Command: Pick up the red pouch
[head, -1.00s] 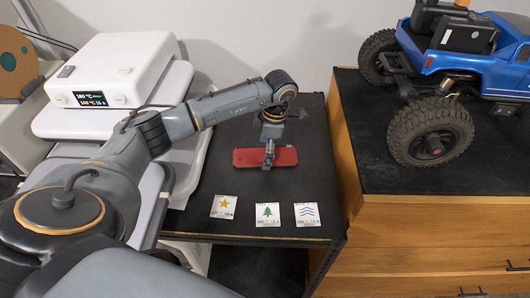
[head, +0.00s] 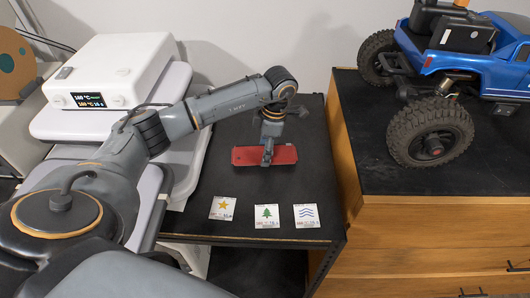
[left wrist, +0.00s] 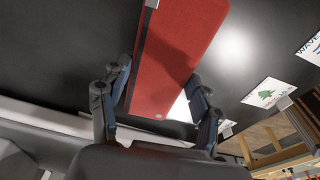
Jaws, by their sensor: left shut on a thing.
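The red pouch (head: 286,154) is a flat red rectangle at the back of the black table in the head view. My left gripper (head: 267,155) points down over its middle and is shut on it. In the left wrist view the red pouch (left wrist: 180,50) runs between the two fingers of my left gripper (left wrist: 158,108). The fingers hide part of the pouch in the head view. I cannot tell whether it rests on the table or is slightly raised. My right gripper is not in view.
Three white cards lie along the table's front: a star card (head: 223,208), a tree card (head: 267,216) and a wave card (head: 306,216). A white device (head: 110,72) stands at left. A wooden cabinet (head: 440,225) with a blue crawler (head: 500,75) stands at right.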

